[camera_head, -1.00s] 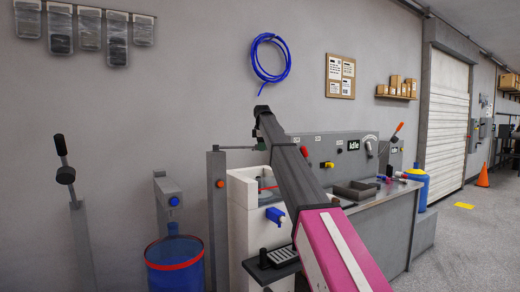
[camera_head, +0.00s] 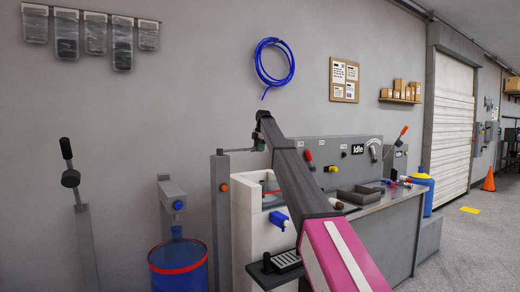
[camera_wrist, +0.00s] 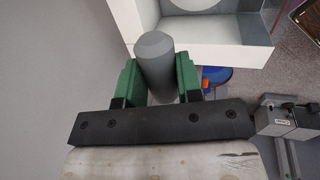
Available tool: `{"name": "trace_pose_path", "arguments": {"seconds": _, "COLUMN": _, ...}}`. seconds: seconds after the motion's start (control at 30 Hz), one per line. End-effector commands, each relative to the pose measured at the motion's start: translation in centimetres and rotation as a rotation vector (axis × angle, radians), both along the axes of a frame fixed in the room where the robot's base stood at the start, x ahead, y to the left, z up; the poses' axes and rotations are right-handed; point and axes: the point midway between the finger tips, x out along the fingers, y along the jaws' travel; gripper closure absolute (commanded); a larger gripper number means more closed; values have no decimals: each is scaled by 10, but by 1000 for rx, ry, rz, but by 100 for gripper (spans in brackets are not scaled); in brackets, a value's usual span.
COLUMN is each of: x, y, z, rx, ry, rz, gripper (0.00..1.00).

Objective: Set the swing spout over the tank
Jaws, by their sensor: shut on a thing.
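The swing spout is a thin grey bar (camera_head: 240,150) reaching right from the top of a grey post (camera_head: 220,215) with an orange knob. In the wrist view, my gripper (camera_wrist: 158,75) is shut on a grey upright rounded cylinder (camera_wrist: 155,58), between its green finger pads. In the head view, my gripper (camera_head: 259,145) is at the bar's right end, mostly hidden behind my arm. The white tank (camera_head: 243,240) stands below and right of the post, with a blue tap on its front. The white tank wall (camera_wrist: 205,52) lies just right of the cylinder in the wrist view.
A blue drum (camera_head: 180,275) with a red rim stands left of the post, beside a grey dispenser (camera_head: 172,195). A lever (camera_head: 70,178) stands at far left. A workbench (camera_head: 385,235) with a panel and trays is at right.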

Motion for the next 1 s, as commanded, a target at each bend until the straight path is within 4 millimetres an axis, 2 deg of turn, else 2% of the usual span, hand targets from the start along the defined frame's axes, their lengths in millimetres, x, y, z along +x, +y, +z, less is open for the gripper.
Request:
{"name": "trace_pose_path", "arguments": {"seconds": 0.33, "x": 4, "y": 3, "z": 2, "rx": 4, "ry": -8, "rz": 14, "gripper": 100}}
{"name": "trace_pose_path", "arguments": {"seconds": 0.37, "x": 4, "y": 3, "z": 2, "rx": 4, "ry": -9, "rz": 15, "gripper": 61}}
{"name": "trace_pose_path", "arguments": {"seconds": 0.4, "x": 4, "y": 3, "z": 2, "rx": 4, "ry": -9, "rz": 15, "gripper": 48}}
{"name": "trace_pose_path", "arguments": {"seconds": 0.43, "x": 4, "y": 3, "z": 1, "rx": 3, "ry": -8, "rz": 14, "gripper": 42}}
{"name": "trace_pose_path", "arguments": {"seconds": 0.77, "x": 2, "y": 2, "z": 2, "rx": 2, "ry": -5, "rz": 10, "gripper": 42}}
{"name": "trace_pose_path", "arguments": {"seconds": 1.0, "x": -1, "y": -1, "z": 20, "rx": 2, "ry": -5, "rz": 9, "gripper": 42}}
